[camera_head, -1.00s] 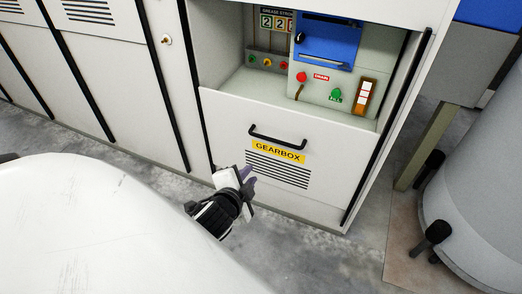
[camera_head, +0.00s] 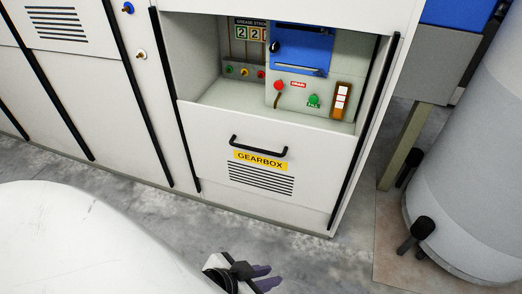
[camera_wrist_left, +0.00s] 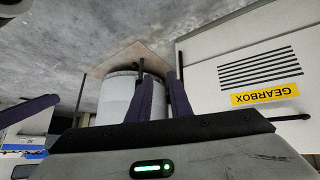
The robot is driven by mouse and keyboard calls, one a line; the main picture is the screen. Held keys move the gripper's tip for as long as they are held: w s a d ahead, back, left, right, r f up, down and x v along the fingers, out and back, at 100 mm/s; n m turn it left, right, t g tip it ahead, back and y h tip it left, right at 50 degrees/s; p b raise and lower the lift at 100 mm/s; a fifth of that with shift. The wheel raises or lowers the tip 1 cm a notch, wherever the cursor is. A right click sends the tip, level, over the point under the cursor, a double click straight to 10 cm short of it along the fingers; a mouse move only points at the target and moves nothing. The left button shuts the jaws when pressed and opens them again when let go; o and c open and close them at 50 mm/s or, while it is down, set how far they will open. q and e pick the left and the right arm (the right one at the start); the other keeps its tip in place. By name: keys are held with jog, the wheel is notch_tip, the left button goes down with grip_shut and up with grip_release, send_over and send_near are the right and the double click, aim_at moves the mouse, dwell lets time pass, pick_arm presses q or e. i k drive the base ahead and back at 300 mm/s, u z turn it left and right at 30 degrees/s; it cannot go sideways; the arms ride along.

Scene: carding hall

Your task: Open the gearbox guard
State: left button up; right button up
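The gearbox guard (camera_head: 212,150) is a white panel low in the cabinet front. It has a black bar handle (camera_head: 259,147), a yellow GEARBOX label (camera_head: 260,160) and dark slots. It stands closed beneath the open control recess. My left gripper (camera_head: 274,275) is at the bottom edge of the head view, in front of and below the guard, apart from it. Its two purple fingers are open and empty. In the left wrist view the fingers (camera_wrist_left: 165,95) have a gap, and the guard's inverted label (camera_wrist_left: 265,94) is at right. A purple finger-like part, probably my right gripper (camera_wrist_left: 30,110), shows at left.
Above the guard are a blue panel (camera_head: 299,48), a red button (camera_head: 279,85) and a green button (camera_head: 314,100). A grey drum (camera_head: 470,160) stands at the right, with a post (camera_head: 405,145) beside it. Bare concrete floor (camera_head: 310,255) lies before the cabinet.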

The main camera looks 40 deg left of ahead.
aim_at(306, 165)
jog(key=z, duration=1.15)
jog(key=i, duration=0.8)
jog(key=u, duration=1.9)
